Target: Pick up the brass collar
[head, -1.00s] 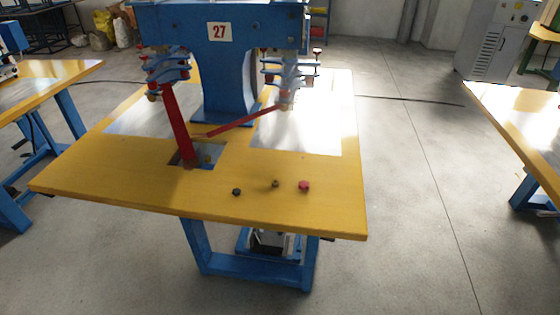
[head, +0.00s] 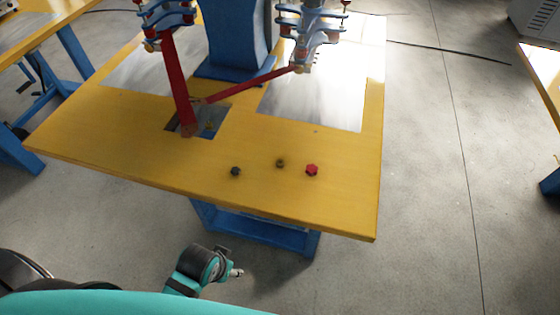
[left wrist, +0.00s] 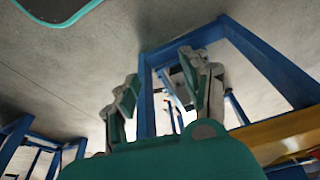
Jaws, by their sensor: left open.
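The brass collar (head: 280,163) looks like a small, dull brass-brown ring. It sits on the yellow tabletop (head: 140,160) near the front edge, between a dark small part and a red knob. In the left wrist view my left gripper (left wrist: 160,95) is open, its two fingers apart with nothing between them. That view faces the blue table frame (left wrist: 148,105) and the floor, and the collar does not show there. In the head view a teal and dark part of my arm is low in front of the table, apart from the collar. My right gripper is not in view.
A dark small part (head: 235,171) is left of the collar and a red knob (head: 312,170) is close on its right. Behind them stand the blue welding machine (head: 236,40) and its red bars (head: 178,85). The tabletop's front right is clear.

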